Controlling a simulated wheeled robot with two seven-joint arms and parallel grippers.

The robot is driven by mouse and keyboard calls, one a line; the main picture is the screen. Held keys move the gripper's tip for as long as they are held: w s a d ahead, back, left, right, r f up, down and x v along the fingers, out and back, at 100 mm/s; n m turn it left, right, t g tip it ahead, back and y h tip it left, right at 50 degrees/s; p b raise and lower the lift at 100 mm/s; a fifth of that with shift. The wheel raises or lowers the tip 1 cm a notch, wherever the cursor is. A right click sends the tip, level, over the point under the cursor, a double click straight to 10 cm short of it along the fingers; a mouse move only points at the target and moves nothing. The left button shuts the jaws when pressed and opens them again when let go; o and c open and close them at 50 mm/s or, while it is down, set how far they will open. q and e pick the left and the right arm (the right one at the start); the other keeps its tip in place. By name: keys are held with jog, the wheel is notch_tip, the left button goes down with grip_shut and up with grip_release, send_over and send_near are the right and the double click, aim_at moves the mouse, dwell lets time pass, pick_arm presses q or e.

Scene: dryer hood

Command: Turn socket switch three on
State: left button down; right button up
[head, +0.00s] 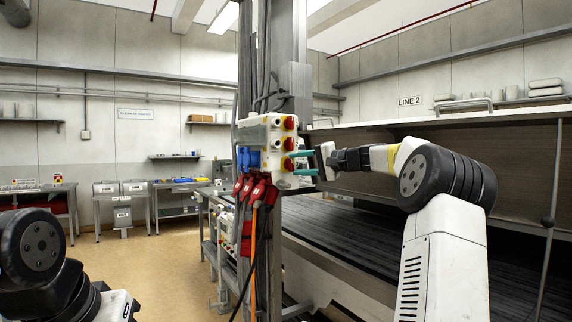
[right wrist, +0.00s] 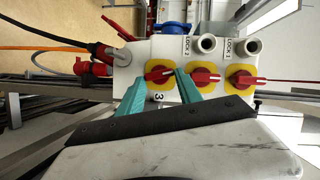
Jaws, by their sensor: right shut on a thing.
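The white socket box (head: 266,130) is mounted on a post in the middle of the head view. Three red rotary switches on yellow plates form a column on its face. Switch three (head: 288,164) is the lowest; in the right wrist view switch three (right wrist: 160,73) is the leftmost, with a "3" beside it. Its red handle lies crosswise in the wrist view. My right gripper (head: 295,163) is at the box, its teal fingers at both ends of that handle, shut on it; the fingers (right wrist: 159,78) also show in the wrist view. My left gripper is out of view.
Red plugs with cables (head: 257,191) hang below the box. A long dark machine bed (head: 340,225) lies behind my right arm. Open floor (head: 150,265) is at the left.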

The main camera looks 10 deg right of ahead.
jog(key=shift+f+m+t+y, duration=0.2)
jog(key=shift+m+t+y, duration=0.25)
jog(key=shift+m, duration=0.85)
jog(key=o, duration=1.1)
jog(key=shift+d, duration=0.1)
jog(key=v, duration=0.7)
jog(key=shift+s+d, duration=0.25)
jog(key=shift+f, duration=0.1)
